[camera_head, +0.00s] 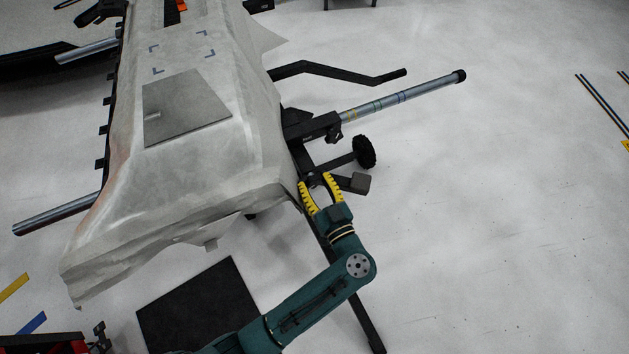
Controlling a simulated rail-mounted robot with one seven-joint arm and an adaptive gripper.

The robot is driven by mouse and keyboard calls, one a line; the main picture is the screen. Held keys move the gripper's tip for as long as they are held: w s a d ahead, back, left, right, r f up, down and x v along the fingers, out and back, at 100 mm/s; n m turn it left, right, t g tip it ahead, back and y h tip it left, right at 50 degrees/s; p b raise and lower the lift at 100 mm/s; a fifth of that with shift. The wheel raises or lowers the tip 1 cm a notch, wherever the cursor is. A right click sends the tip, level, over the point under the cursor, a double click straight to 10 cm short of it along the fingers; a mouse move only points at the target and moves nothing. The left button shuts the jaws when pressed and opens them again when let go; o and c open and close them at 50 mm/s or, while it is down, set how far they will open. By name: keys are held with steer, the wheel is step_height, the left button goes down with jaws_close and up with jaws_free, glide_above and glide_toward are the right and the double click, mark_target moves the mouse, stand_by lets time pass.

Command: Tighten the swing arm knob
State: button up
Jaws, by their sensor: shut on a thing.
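My gripper (315,180), with yellow ribbed fingers, reaches up from the bottom to the black frame at the right side of the covered panel.
The pale draped panel (180,190) fills the left and middle. A silver tube (400,99) and a bent black bar (335,72) stick out to its right. A dark grey block (359,183) sits close right of my gripper.

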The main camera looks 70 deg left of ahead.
steer(key=m+p, duration=0.2)
steer(key=m, duration=0.2)
steer(key=shift+s+r+p, duration=0.1)
steer(key=shift+r+p, duration=0.05)
steer(key=shift+p, duration=0.25)
steer(key=m+p, duration=0.1)
steer(key=m, duration=0.1)
steer(key=shift+m+p, duration=0.35)
steer(key=shift+m, duration=0.05)
steer(key=m+p, duration=0.2)
steer(key=m, duration=0.1)
steer(key=shift+m, duration=0.3)
steer(key=m+p, duration=0.2)
steer(key=m, duration=0.1)
steer(key=shift+s+m, duration=0.1)
steer(key=shift+m, duration=0.2)
steer(key=m+p, duration=0.3)
steer(key=m, duration=0.5)
steer(key=m+p, duration=0.1)
steer(key=m, duration=0.1)
steer(key=m+p, duration=0.1)
steer(key=m, duration=0.1)
steer(key=shift+r, duration=0.25)
steer(key=shift+m, duration=0.4)
